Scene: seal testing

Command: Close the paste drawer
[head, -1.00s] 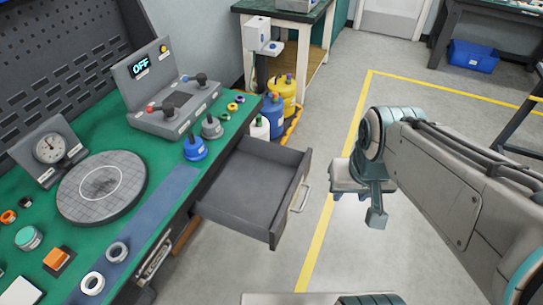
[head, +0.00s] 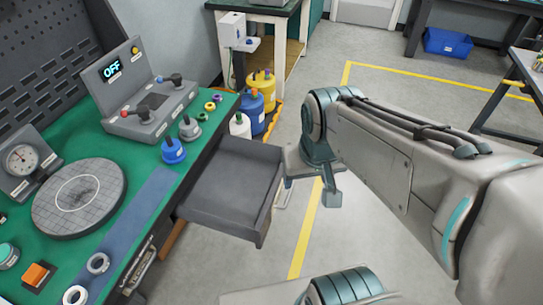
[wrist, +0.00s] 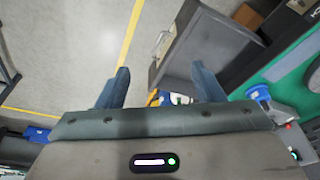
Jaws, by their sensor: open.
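The paste drawer (head: 228,190) is a grey, empty drawer pulled out from the front of the green-topped bench. In the wrist view the drawer (wrist: 207,50) lies ahead and right of my fingers, with its handle (wrist: 159,44) on its left side. My gripper (head: 310,180) is just right of the drawer's front in the head view, partly overlapping the handle (head: 285,194). In the wrist view my gripper (wrist: 160,85) has its two fingers spread wide with nothing between them. I cannot tell whether a finger touches the drawer.
The green bench (head: 130,150) holds a control box (head: 145,95), a round plate (head: 80,195), a gauge (head: 24,160) and small bottles. Blue and yellow containers (head: 263,85) stand behind the drawer. The floor right of the drawer is clear, crossed by a yellow line (head: 305,235).

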